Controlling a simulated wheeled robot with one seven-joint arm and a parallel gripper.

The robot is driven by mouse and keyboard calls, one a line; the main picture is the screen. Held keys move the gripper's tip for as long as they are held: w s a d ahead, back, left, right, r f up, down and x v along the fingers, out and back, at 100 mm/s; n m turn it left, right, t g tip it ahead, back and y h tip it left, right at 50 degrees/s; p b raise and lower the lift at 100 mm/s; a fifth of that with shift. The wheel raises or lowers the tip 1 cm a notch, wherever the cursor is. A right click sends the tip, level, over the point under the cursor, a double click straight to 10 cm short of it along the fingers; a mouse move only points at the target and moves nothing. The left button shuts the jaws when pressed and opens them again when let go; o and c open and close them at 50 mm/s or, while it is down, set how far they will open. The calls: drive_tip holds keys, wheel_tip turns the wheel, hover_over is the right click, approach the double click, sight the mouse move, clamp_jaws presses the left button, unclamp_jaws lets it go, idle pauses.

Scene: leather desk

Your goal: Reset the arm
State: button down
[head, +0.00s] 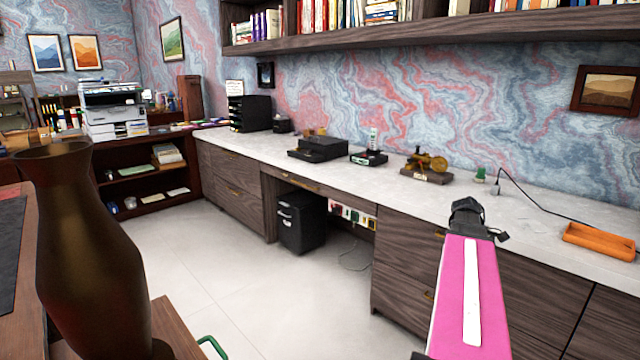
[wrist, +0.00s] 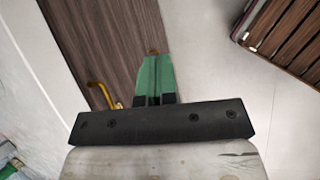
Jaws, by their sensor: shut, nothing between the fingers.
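My gripper (wrist: 153,58) shows in the wrist view as two green fingers pressed together with nothing between them, beyond a black bar. Behind the fingertips are a dark wood cabinet front and pale floor; the fingers appear apart from both. In the head view my pink arm link with a white stripe rises at the lower right, ending in a black part in front of the counter. The fingers are not clearly visible there.
A long pale counter (head: 370,178) runs along the wall, holding an orange tray (head: 598,241), a brass model (head: 428,166) and black desk items. A dark vase (head: 92,260) stands at left. A brass handle (wrist: 101,95) is beside my fingers. The floor (head: 235,270) is mostly clear.

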drive_tip(key=a+f+m+t+y, duration=0.1)
drive_tip(key=a+f, duration=0.5)
drive_tip(key=a, duration=0.8)
drive_tip(key=a+f+m+t+y, duration=0.1)
drive_tip(key=a+f, duration=0.5)
drive_tip(key=a, duration=0.7)
drive_tip(key=a+f+m+t+y, duration=0.1)
drive_tip(key=a+f+m+y, duration=0.2)
drive_tip(key=a, duration=1.1)
wheel_tip(320, 180, down, 3)
drive_tip(key=shift+w+a+f+m+t, duration=0.1)
drive_tip(key=shift+w+a+m+t, duration=0.2)
drive_tip(key=shift+w+m, duration=0.15)
